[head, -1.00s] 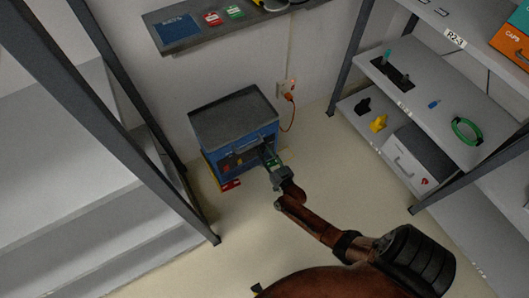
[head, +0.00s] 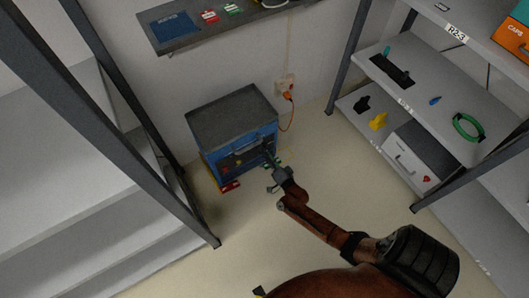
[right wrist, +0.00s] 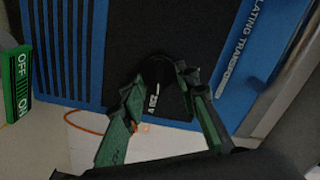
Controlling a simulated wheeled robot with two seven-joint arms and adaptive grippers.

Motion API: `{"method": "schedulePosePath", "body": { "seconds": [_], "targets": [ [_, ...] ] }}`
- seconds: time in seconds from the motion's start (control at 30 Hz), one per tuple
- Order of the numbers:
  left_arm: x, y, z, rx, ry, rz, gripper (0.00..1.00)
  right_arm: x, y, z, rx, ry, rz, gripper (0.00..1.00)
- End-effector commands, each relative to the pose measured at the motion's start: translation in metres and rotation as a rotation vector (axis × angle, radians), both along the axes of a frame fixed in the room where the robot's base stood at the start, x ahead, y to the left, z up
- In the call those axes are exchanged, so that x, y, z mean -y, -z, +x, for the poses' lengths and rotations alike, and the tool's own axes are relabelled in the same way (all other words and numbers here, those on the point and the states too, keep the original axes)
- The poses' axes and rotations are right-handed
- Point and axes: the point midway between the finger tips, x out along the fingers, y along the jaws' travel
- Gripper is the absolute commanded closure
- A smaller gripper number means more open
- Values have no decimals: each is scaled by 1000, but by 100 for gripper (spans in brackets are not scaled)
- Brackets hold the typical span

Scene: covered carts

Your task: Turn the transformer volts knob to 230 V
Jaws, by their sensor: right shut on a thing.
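The blue transformer (head: 240,150) with a dark grey top stands on the floor against the back wall. In the right wrist view its dark front panel (right wrist: 125,45) carries a round black knob (right wrist: 156,70). A white mark at the knob's edge lies by a printed figure that seems to read 230 V (right wrist: 152,103). My right gripper (head: 271,158) is at the transformer's front. In the right wrist view its green-padded fingers (right wrist: 158,92) are on both sides of the knob, shut on it. My left gripper is not in view.
An orange cord (head: 291,110) runs to a wall socket (head: 285,84). A green OFF/ON piece (right wrist: 16,85) is at the left of the wrist view. A red item (head: 230,187) lies by the transformer's base. Shelving racks stand on both sides; the floor between is clear.

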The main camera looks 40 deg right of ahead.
Motion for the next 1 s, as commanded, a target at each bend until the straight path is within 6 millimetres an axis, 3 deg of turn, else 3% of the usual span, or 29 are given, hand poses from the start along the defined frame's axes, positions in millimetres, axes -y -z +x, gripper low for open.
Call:
{"method": "schedulePosePath", "body": {
  "seconds": [0.4, 0.93, 0.97, 1.0],
  "targets": [
    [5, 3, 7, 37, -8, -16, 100, 0, 4, -2, 38, 0, 176, 96],
    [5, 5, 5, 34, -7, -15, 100, 0, 4, -2, 43, 1, 201, 96],
    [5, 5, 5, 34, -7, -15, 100, 0, 4, -2, 43, 1, 201, 71],
    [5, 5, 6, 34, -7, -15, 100, 0, 4, -2, 43, 1, 201, 68]
  ]
}}
